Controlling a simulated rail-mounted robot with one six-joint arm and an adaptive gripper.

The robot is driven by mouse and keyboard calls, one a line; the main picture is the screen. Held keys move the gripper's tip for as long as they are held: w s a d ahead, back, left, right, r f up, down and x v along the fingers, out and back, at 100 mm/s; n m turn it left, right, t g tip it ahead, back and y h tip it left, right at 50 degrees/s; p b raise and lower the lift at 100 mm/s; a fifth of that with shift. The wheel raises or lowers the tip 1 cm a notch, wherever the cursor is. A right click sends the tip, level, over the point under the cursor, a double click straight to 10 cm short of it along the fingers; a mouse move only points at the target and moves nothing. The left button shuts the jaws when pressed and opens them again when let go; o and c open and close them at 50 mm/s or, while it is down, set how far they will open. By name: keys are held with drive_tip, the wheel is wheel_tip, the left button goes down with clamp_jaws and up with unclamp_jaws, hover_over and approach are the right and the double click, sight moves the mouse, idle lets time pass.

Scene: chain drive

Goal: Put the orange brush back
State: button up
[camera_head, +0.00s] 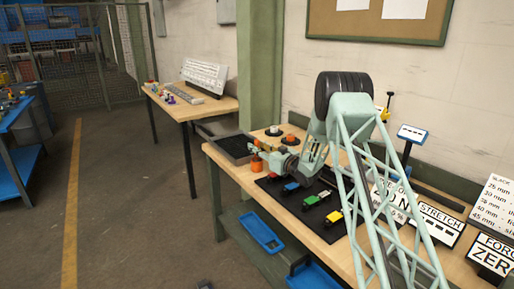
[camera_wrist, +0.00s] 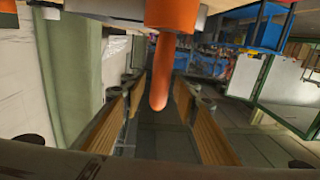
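In the wrist view an orange handle with a rounded end (camera_wrist: 161,75) and a wider orange collar (camera_wrist: 172,14) comes down from the top edge; I take it for the orange brush, whose bristles I cannot see. Its tip lies in the gap between the two tan-padded fingers of my gripper (camera_wrist: 158,112). The fingers are spread, with room on both sides of the handle. In the head view my gripper (camera_head: 254,149) is low at the bench's left end, close by an orange thing (camera_head: 257,166), partly covered by it.
A dark mat (camera_head: 266,184) on the workbench (camera_head: 224,160) carries red, blue, green and yellow pieces. A dark tray (camera_head: 234,147) lies left of my gripper. Two orange-topped pieces with dark bases (camera_head: 289,139) stand behind. Signs stand at the right.

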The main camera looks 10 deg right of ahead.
drive_tip(key=shift+r, duration=0.2)
drive_tip(key=p+v, duration=0.2)
drive_tip(key=v, duration=1)
idle(1.0)
